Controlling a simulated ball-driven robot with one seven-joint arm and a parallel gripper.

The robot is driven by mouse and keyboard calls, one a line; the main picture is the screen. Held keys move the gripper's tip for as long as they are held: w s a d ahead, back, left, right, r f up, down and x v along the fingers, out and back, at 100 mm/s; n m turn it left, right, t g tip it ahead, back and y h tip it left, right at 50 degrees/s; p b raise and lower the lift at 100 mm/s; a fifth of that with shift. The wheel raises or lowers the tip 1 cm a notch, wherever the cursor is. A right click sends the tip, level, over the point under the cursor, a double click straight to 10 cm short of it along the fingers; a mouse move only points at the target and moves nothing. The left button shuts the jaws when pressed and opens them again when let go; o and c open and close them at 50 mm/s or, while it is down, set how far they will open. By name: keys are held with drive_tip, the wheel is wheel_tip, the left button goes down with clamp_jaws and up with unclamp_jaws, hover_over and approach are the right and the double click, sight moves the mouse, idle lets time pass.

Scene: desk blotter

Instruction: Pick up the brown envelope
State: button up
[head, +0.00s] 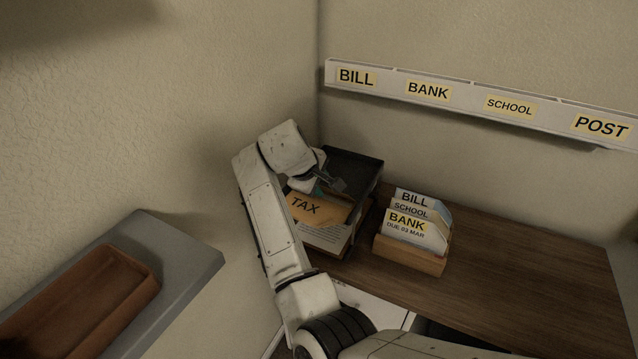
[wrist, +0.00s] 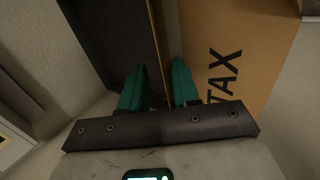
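The brown envelope (head: 325,212), marked TAX, lies on a printed white sheet (head: 322,238) at the front of a black tray (head: 358,165). My gripper (head: 338,186) is at the envelope's far edge, over the tray. In the wrist view the envelope (wrist: 262,45) fills the right side, beside the right finger. My gripper (wrist: 160,88) has its two teal fingers apart. A thin tan strip (wrist: 157,40) runs between them; I cannot tell whether it belongs to the envelope. Contact with the fingers is unclear.
A wooden holder (head: 410,258) with several labelled letters stands right of the tray. A labelled wall rack (head: 465,100) hangs behind. The wooden desk (head: 520,285) is clear at right. A brown box (head: 80,305) sits on a grey ledge (head: 185,250) at left.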

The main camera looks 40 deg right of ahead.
sight(306, 210)
drive_tip(key=shift+a+f, duration=0.1)
drive_tip(key=v, duration=1)
drive_tip(key=shift+r, duration=0.4)
drive_tip(key=shift+o, duration=0.3)
drive_tip(key=shift+a, duration=0.1)
